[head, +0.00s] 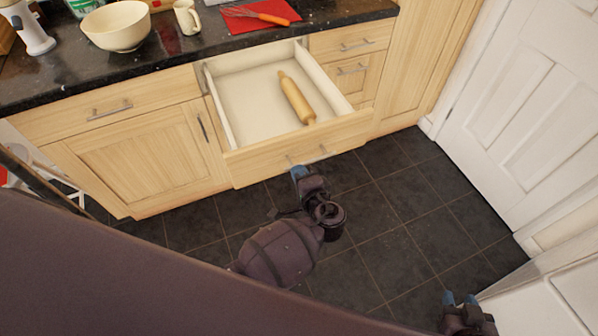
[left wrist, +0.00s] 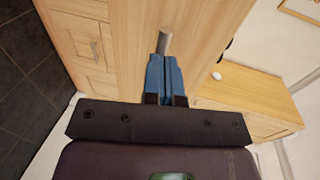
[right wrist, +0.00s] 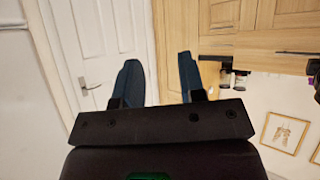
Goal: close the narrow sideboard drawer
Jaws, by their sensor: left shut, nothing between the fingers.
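A pale wood drawer (head: 245,168) stands pulled out from the sideboard in the head view. A wooden rolling pin (head: 296,98) lies on its white bottom. Its bar handle (head: 322,150) is on the front face, partly hidden by my gripper; a handle end also shows in the left wrist view (left wrist: 165,42). My left gripper (head: 299,172) is shut and empty, its blue fingertips close to the drawer front beside the handle; I cannot tell whether they touch. In the left wrist view its fingers (left wrist: 165,75) are together. My right gripper (head: 460,299) is open and empty, away at the lower right.
The dark countertop (head: 65,77) holds a cream bowl (head: 117,27), a mug (head: 187,17) and a red mat (head: 250,17) with an orange-handled whisk (head: 272,18). Neighbouring drawers (head: 352,42) are closed. A white door (head: 520,100) stands at right. Dark tiled floor (head: 400,230) is free before the drawer.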

